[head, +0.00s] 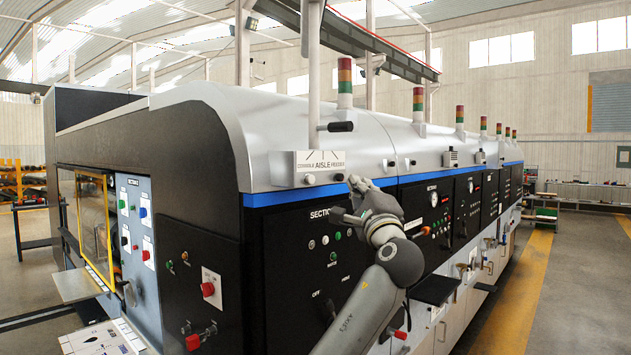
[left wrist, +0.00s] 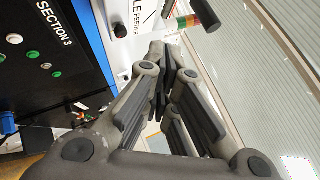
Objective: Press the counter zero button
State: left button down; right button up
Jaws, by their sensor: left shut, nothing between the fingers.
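The black "SECTION" panel (head: 285,270) carries small white and green buttons (head: 325,240). The left wrist view shows "SECTION 3" with a white button (left wrist: 14,39) and several green ones (left wrist: 57,73). No label reading counter zero is legible, so I cannot tell which button it is. The gripper and arm hide part of the panel. My right gripper is not in view.
A red button (head: 208,289) and a red knob (head: 193,342) are on the black end face. A grey-blue panel (head: 135,222) with coloured buttons is at the left. More machine sections recede right. The yellow-lined aisle floor (head: 525,290) is clear at the right.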

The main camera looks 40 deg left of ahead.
pick_arm(q)
jog(key=a, duration=0.8)
jog(key=shift+w+a, duration=0.4)
jog(key=shift+w, duration=0.05)
jog(key=shift+p, duration=0.3)
dwell(0.9)
jog(key=shift+a, duration=0.4)
jog(key=shift+a, duration=0.65)
dwell(0.8)
jog(key=shift+d, duration=0.2)
jog(key=shift+s+d, duration=0.1)
jog(key=shift+d, duration=0.7)
jog(key=shift+s+d, duration=0.15)
jog(key=shift+d, duration=2.4)
